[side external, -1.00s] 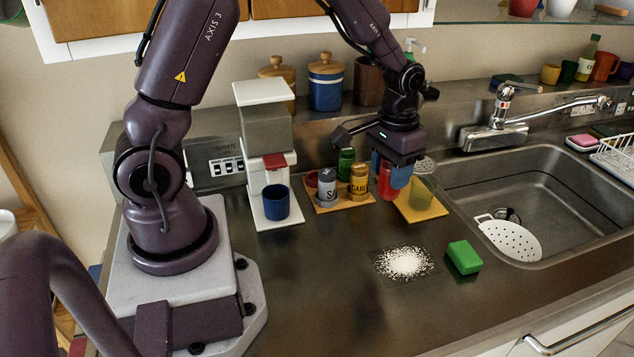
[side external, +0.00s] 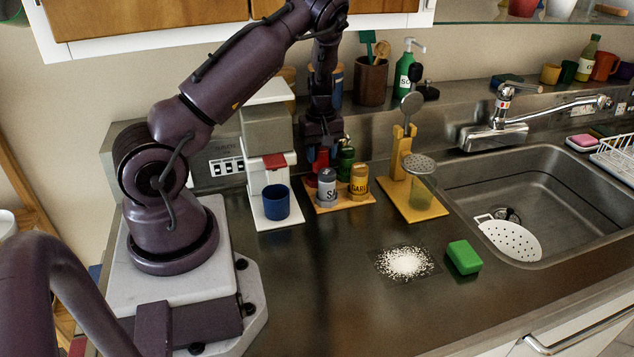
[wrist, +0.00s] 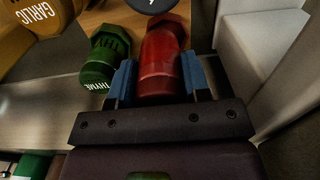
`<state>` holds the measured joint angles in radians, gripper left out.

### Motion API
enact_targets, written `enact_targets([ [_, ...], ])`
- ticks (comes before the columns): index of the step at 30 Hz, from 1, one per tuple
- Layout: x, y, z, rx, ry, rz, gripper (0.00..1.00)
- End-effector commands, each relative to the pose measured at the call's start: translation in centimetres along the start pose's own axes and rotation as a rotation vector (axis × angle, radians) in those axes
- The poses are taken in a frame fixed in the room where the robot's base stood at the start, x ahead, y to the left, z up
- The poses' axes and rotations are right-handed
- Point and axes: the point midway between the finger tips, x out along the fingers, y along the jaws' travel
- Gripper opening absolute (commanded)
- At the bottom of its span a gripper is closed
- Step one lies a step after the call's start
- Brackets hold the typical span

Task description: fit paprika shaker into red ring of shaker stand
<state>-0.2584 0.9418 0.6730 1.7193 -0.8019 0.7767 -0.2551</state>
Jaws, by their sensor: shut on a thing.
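The red paprika shaker (side external: 321,161) is held upright between the blue fingers of my gripper (side external: 322,156), over the back left of the wooden shaker stand (side external: 354,203). In the wrist view the red shaker (wrist: 160,62) sits between both fingers of my gripper (wrist: 160,76). The stand's red ring is mostly hidden behind the salt shaker and below the held one. I cannot tell whether the shaker's base is inside it. The green thyme shaker (side external: 346,161), yellow garlic shaker (side external: 359,181) and grey salt shaker (side external: 327,185) stand on the stand.
A white dispenser (side external: 258,177) with a blue cup (side external: 276,202) stands close left of the stand. White powder (side external: 405,262) and a green sponge (side external: 463,257) lie in front. The front counter is otherwise clear.

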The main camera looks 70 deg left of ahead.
Motion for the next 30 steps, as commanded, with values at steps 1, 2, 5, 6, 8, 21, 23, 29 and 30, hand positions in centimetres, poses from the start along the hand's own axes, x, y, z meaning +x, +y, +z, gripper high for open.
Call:
enact_targets([
  [1, 0.4, -0.3, -0.5, -0.054, 0.001, -0.002, 0.18],
  [2, 0.5, -0.4, -0.6, -0.08, 0.001, -0.002, 0.18],
  [5, 1.0, -0.6, -1.0, -0.133, 0.0, -0.001, 0.18],
  [6, 1.3, -0.7, -1.1, -0.143, -0.001, 0.0, 0.18],
  [8, 1.9, -0.7, -1.1, -0.147, -0.001, -0.001, 0.18],
  [21, 3.8, -0.6, -1.0, -0.142, 0.0, 0.002, 0.18],
  [23, 4.0, -0.6, -1.1, -0.142, -0.001, 0.002, 0.18],
  [29, 4.1, -0.6, -1.0, -0.141, -0.001, 0.001, 0.69],
  [30, 4.1, -0.6, -1.0, -0.141, -0.001, 0.001, 0.69],
])
